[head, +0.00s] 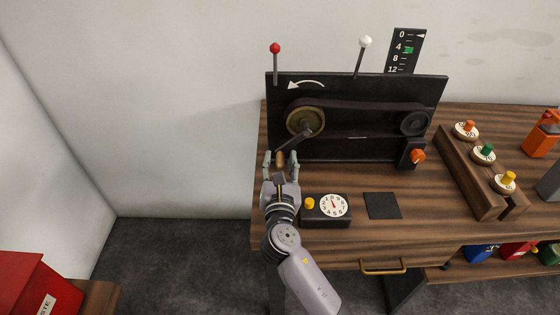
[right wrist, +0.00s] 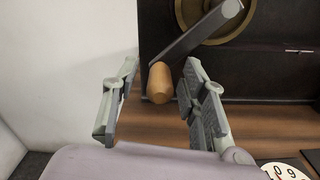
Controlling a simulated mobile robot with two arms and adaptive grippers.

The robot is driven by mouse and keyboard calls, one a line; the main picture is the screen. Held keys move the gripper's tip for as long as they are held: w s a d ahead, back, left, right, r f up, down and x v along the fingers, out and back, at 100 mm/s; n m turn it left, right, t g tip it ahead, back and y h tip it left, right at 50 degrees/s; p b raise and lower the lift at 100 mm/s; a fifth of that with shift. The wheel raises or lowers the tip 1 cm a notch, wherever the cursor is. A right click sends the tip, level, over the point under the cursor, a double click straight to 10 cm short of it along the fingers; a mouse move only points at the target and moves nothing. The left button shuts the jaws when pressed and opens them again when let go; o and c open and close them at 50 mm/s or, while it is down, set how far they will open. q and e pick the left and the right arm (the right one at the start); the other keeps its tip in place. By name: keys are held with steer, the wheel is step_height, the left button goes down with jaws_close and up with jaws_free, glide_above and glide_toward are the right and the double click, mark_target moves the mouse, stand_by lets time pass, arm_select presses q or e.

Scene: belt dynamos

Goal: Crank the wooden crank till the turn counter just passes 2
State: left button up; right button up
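The wooden crank handle (head: 281,158) is on a dark crank arm (head: 296,138) that slants down-left from the brass pulley (head: 305,121) on the black panel. My right gripper (head: 280,165) is open, with a finger on each side of the handle. In the right wrist view the handle (right wrist: 160,82) is between the fingertips (right wrist: 158,88), nearer the right finger, with a visible gap on the left. A white round dial (head: 333,205) with numbers and a red needle pointing up-left sits on a black box; its reading is too small to tell. My left gripper is out of view.
A belt (head: 360,104) runs to a smaller pulley (head: 415,122). Red (head: 275,48) and white (head: 365,41) ball-topped levers stand above the panel. A scale (head: 405,50) has a green marker near 4. A knob block (head: 480,170) stands right. A dark square (head: 382,206) lies beside the dial box.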

steer(key=shift+c, duration=0.5)
jaws_close()
stand_by(0.4)
